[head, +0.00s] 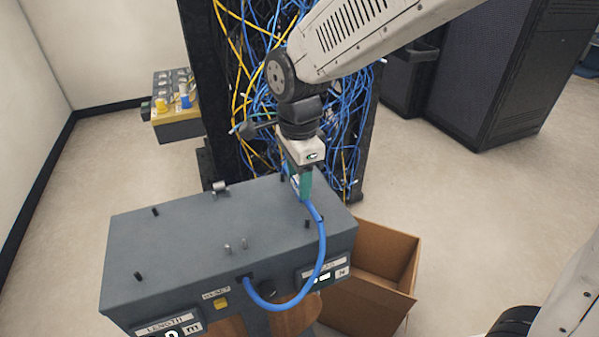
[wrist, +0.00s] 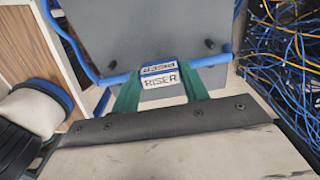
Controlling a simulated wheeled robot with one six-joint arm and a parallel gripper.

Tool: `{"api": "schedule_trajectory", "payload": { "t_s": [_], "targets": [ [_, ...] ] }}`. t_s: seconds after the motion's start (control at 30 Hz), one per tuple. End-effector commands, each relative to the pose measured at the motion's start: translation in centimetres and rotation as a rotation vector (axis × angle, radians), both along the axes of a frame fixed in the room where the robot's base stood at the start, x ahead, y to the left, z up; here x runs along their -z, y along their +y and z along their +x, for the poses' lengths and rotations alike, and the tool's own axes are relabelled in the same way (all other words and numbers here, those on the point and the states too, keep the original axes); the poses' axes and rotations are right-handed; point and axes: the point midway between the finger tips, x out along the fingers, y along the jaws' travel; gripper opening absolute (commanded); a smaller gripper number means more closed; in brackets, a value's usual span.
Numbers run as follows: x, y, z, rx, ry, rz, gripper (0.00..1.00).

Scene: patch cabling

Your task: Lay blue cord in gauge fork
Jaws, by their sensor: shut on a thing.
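The blue cord (head: 322,245) runs from a socket in the front of the grey gauge box (head: 180,225), loops out in front, and rises to my gripper (head: 303,188). My gripper, with green fingers, is shut on the cord above the box's right back part. The wrist view shows the cord (wrist: 222,59) crossing between the green fingers of my gripper (wrist: 160,88), with a white RISER label (wrist: 160,78) there. I cannot tell which is the fork.
A rack with tangled blue and yellow cables (head: 260,60) stands behind the box. An open cardboard box (head: 385,265) is at the right. Black pegs (head: 155,211) stick up from the gauge box. Its front has a yellow button (head: 221,303) and displays. A yellow-grey case (head: 178,125) stands back left.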

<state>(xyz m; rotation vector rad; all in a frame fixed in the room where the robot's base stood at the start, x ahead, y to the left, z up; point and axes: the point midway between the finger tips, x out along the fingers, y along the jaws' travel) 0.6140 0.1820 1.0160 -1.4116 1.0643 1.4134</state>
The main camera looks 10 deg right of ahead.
Motion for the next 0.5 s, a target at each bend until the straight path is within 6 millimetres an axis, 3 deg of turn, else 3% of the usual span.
{"api": "schedule_trajectory", "payload": {
  "t_s": [0.5],
  "targets": [
    [1.5, 0.0, 0.0, 0.0, 0.0, 0.0, 0.04]
  ]
}}
